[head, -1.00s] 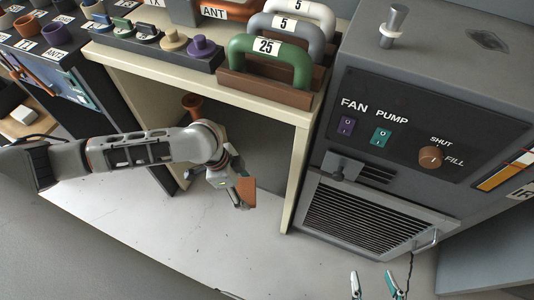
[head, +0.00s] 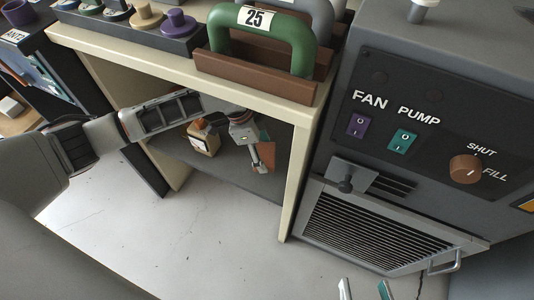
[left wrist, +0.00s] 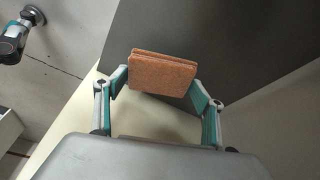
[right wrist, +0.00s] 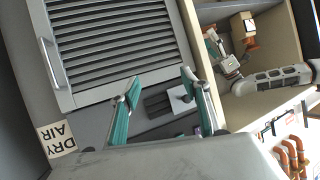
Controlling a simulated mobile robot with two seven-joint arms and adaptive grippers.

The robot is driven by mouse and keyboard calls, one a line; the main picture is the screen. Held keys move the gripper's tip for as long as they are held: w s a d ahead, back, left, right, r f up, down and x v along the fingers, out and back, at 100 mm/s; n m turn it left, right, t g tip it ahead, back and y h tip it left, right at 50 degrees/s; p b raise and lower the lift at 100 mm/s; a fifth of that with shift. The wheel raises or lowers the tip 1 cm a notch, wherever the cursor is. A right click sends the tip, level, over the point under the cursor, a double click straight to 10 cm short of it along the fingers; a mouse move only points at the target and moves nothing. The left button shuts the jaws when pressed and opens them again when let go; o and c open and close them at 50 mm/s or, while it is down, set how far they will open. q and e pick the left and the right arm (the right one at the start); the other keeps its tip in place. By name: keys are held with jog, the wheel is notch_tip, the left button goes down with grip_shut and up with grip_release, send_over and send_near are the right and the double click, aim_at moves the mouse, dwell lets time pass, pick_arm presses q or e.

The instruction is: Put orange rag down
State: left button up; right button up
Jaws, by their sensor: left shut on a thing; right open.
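The orange rag (head: 267,154) is a folded, flat square pad. My left gripper (head: 257,152) is shut on it, inside the open space under the cream bench (head: 180,67). In the left wrist view the rag (left wrist: 162,75) sits between the two teal-and-grey fingers, in front of a dark grey surface. I cannot tell whether the rag touches the grey shelf (head: 225,172) below. My right gripper (head: 365,290) is open and empty near the grey cabinet. In the right wrist view its fingers (right wrist: 160,80) are spread in front of the cabinet.
A small tan box (head: 203,140) with orange on it stands on the shelf, left of the rag. A cream bench leg (head: 296,190) stands right of it. The grey cabinet (head: 400,160) with FAN and PUMP switches is further right. A green handle (head: 262,45) stands on the bench.

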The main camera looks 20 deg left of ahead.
aim_at(262, 151)
pick_arm(q)
jog(key=shift+w, duration=0.35)
jog(key=shift+f, duration=0.15)
notch_tip(262, 151, down, 4)
jog(key=shift+s+r+b, duration=0.15)
jog(key=shift+r+b, duration=0.05)
jog(key=shift+b, duration=0.95)
jog(key=shift+c, duration=0.4)
jog(key=shift+w+r, duration=0.25)
jog(key=shift+r, duration=0.05)
pick_arm(e)
jog(key=a+m, duration=0.1)
jog(key=s+a+m, duration=0.1)
jog(key=a+f+y, duration=0.1)
jog(key=shift+s+a+m, duration=0.25)
jog(key=shift+m, duration=0.15)
pick_arm(q)
jog(key=shift+f, duration=0.1)
jog(key=o, duration=1)
